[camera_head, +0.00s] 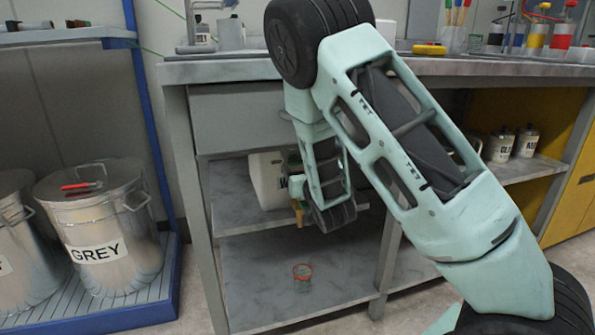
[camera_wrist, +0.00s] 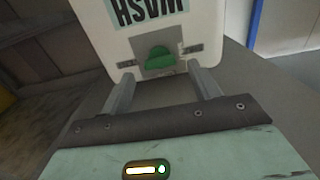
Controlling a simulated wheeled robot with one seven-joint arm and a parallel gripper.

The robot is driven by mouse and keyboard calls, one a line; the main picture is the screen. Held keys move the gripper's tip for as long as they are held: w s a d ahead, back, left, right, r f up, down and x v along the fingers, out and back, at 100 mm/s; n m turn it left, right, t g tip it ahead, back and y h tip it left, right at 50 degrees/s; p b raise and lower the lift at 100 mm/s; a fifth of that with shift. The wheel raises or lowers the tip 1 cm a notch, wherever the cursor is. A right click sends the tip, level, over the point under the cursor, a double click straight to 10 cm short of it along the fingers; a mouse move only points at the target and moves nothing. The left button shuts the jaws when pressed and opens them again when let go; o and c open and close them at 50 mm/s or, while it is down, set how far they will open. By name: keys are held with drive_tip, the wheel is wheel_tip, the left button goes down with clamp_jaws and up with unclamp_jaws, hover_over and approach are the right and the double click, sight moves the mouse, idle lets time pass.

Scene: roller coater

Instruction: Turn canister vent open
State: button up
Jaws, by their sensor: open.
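A white canister (camera_head: 265,182) stands on the upper shelf under the bench, partly hidden behind my arm. In the wrist view the canister (camera_wrist: 210,30) appears upside down, with a dark-on-blue label. Its green vent knob (camera_wrist: 159,60) sits on a grey plate with small markings at both sides, too small to read. My gripper (camera_wrist: 161,76) is open, its two fingers pointing at the plate on either side of the knob. The fingertips are near the plate; whether they touch it I cannot tell.
A metal bin marked GREY (camera_head: 105,235) stands at left. Small white canisters (camera_head: 500,146) stand on a shelf at right.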

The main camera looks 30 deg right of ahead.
sight(297, 163)
drive_tip(key=shift+x, duration=1.55)
drive_tip(key=c, duration=1)
